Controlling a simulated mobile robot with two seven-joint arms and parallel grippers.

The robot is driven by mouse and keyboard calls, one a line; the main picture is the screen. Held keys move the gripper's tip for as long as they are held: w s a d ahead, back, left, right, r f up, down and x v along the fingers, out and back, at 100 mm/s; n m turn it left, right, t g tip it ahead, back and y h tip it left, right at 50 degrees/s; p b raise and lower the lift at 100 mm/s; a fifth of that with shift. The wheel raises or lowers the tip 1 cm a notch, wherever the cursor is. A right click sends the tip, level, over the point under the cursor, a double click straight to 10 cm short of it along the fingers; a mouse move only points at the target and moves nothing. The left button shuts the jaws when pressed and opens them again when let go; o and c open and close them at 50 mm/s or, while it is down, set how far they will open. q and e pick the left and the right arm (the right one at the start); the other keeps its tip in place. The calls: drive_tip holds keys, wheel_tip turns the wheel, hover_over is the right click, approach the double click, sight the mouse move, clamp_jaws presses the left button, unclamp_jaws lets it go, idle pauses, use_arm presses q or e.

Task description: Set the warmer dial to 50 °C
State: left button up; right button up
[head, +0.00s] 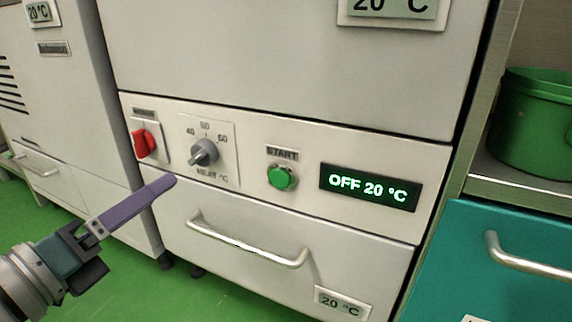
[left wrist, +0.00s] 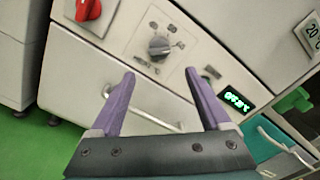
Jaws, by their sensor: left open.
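The warmer dial (head: 204,153) is a grey knob on a white panel, with 40, 50 and 60 marked above it. It also shows in the left wrist view (left wrist: 159,47), ahead of the fingers. The display (head: 370,187) reads OFF 20 °C. A red switch (head: 144,143) is left of the dial and a green START button (head: 282,178) is right of it. My left gripper (left wrist: 160,85) is open and empty, with its purple fingers below the dial and apart from it. In the head view one finger (head: 138,203) shows clearly, left of and below the dial. My right gripper is out of view.
A drawer with a bar handle (head: 246,246) is under the panel. A teal drawer front (head: 510,230) and a green pot (head: 530,125) on a shelf are at the right. A grey cabinet (head: 60,110) stands at the left. Green floor shows at the lower left.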

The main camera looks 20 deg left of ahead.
sight(196, 162)
use_arm(q)
drive_tip(key=w+b, duration=0.1)
drive_tip(key=w, duration=0.5)
drive_tip(key=w+b, duration=0.1)
drive_tip(key=w, duration=0.2)
drive_tip(key=shift+w+d+r+b, duration=0.1)
drive_tip(key=shift+w+d+b, duration=0.15)
drive_tip(key=shift+w+b, duration=0.05)
clamp_jaws()
